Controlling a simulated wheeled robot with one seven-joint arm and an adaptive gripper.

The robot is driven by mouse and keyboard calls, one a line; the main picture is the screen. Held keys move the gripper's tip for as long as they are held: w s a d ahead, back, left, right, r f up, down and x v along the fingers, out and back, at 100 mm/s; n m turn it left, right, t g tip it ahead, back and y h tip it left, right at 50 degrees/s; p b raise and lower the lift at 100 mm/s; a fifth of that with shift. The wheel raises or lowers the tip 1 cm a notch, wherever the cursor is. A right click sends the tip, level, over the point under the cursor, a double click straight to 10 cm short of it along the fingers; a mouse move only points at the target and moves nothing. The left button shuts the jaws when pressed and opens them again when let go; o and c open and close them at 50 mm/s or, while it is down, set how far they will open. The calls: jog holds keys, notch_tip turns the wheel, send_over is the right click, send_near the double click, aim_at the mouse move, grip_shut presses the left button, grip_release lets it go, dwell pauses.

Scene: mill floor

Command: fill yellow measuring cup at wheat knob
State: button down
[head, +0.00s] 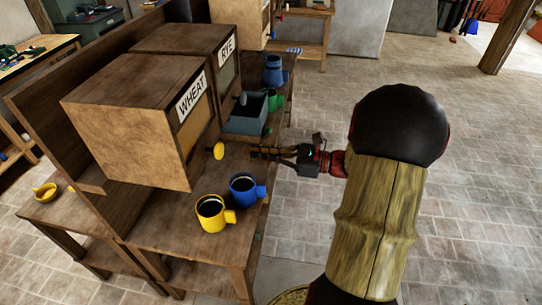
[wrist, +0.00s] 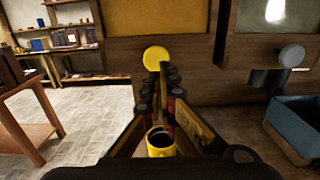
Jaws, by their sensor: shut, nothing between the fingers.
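The WHEAT bin (head: 130,125) is a wooden box with a round yellow knob (head: 218,151) low on its front. A yellow cup (head: 212,220) with a dark inside stands upright on the bench below and in front of the knob, beside a blue cup (head: 243,190). My gripper (head: 256,152) is shut and empty, a short gap right of the knob in the head view. In the wrist view, the knob (wrist: 155,58) shows just beyond my fingertips (wrist: 168,69), and the yellow cup (wrist: 160,146) shows between the finger links. I cannot tell what fills the cup.
The RYE bin (head: 215,65) stands behind, with its grey knob in the wrist view (wrist: 291,56). A blue-grey tray (head: 246,120), green cup (head: 274,101) and blue jug (head: 273,72) stand along the bench. A small yellow vessel (head: 45,192) sits far left. Floor on the right is clear.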

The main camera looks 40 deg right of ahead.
aim_at(223, 149)
jog(key=x, duration=0.7)
jog(key=shift+w+a+b, duration=0.2)
jog(key=shift+w+b, duration=0.1)
jog(key=shift+b, duration=0.1)
jog(key=shift+w+a, duration=0.1)
